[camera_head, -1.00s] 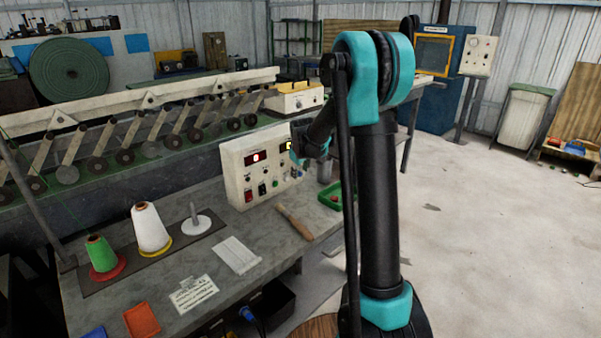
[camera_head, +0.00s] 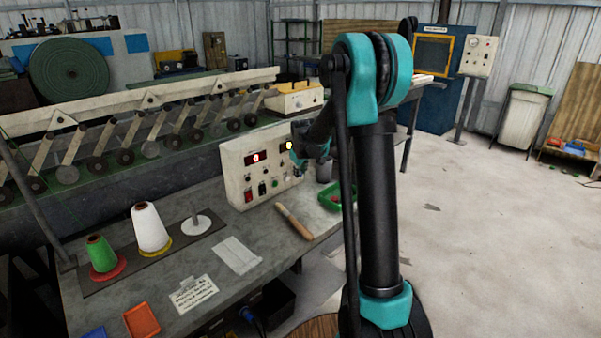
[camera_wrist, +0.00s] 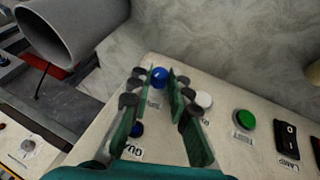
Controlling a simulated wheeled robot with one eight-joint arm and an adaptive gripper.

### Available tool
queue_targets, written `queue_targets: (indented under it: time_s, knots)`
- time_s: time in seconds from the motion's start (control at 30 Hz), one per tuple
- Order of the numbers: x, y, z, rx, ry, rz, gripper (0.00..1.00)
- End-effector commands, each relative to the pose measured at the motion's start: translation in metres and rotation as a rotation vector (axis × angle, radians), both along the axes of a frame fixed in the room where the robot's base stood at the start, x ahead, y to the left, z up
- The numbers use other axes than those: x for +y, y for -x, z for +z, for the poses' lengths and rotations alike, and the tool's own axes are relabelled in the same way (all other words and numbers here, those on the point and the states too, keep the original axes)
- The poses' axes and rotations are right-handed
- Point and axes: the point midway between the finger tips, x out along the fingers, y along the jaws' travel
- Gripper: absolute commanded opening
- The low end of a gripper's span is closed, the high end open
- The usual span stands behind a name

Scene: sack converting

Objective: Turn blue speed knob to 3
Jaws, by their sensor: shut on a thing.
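In the wrist view a round blue knob (camera_wrist: 159,75) sits on the cream control panel (camera_wrist: 225,145). My gripper (camera_wrist: 161,92) has its green-padded fingers on either side of this knob, shut on it. The knob's pointer and scale cannot be read. A second, smaller blue part (camera_wrist: 137,129) shows lower down between the fingers, partly covered. In the head view the control box (camera_head: 235,163) stands on the bench with a lit red display (camera_head: 256,157). My arm hides the box's right side and the knob there.
Close to the knob are a white knob (camera_wrist: 204,100), a green button (camera_wrist: 244,119) and a black rocker switch (camera_wrist: 288,134). A grey cylinder (camera_wrist: 72,28) stands near the gripper. A wooden-handled tool (camera_head: 294,221) and a green tray (camera_head: 330,199) lie before the box.

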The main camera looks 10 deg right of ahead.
Motion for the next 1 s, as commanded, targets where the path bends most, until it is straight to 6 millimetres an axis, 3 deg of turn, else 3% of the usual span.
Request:
queue_targets:
  time_s: [1.0]
  knots:
    - [-0.0103,-0.0075,0.0012,0.295,-0.407,-0.001,0.0]
